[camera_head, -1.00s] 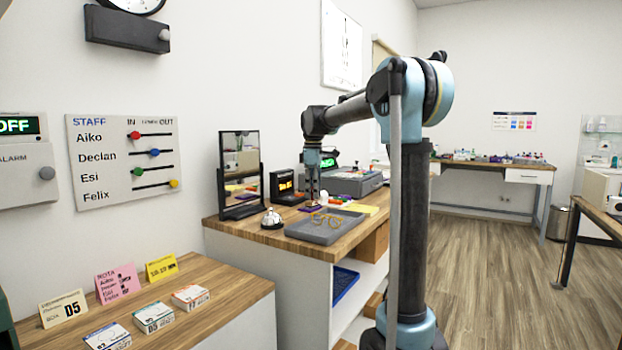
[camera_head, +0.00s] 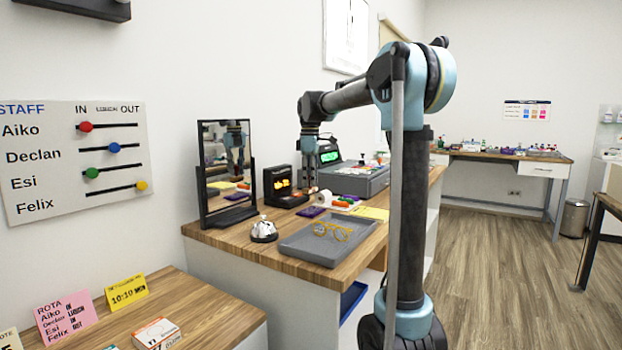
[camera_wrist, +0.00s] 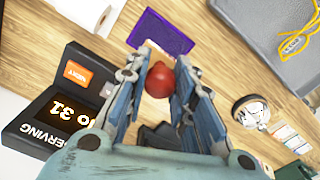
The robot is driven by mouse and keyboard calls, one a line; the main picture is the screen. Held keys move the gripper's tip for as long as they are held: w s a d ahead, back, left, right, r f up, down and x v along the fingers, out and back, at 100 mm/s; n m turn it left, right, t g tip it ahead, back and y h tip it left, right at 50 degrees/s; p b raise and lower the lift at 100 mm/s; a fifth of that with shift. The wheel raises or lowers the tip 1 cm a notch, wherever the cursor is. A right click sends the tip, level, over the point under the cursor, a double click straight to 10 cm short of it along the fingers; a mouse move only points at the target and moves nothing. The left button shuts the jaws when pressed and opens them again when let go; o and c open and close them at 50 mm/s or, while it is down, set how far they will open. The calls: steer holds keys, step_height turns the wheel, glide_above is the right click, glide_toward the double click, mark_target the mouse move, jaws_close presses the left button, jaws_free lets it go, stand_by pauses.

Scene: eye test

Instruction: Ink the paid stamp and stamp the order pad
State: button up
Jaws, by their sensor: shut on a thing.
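My gripper (camera_head: 312,187) is over the far counter in the head view. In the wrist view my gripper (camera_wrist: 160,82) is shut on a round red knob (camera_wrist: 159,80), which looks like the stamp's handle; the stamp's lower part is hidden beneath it. A purple ink pad (camera_wrist: 162,31) lies on the wood just beyond the knob, apart from it in the picture. The ink pad (camera_head: 311,212) also shows below my gripper in the head view. A flat yellow pad (camera_head: 372,213), perhaps the order pad, lies to its right behind the tray; its print is unreadable.
A grey tray (camera_head: 305,252) with yellow glasses (camera_head: 332,231) is in front. A bell (camera_head: 264,230), a mirror (camera_head: 226,165) and a number display (camera_head: 281,187) stand to the left. A white roll (camera_head: 340,203) and a grey till (camera_head: 355,180) are close behind.

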mark_target(311, 188)
steer(key=shift+d+f, duration=0.2)
steer(key=shift+f, duration=2.45)
steer(key=shift+f, duration=0.5)
stand_by(0.3)
steer(key=shift+r, duration=3.5)
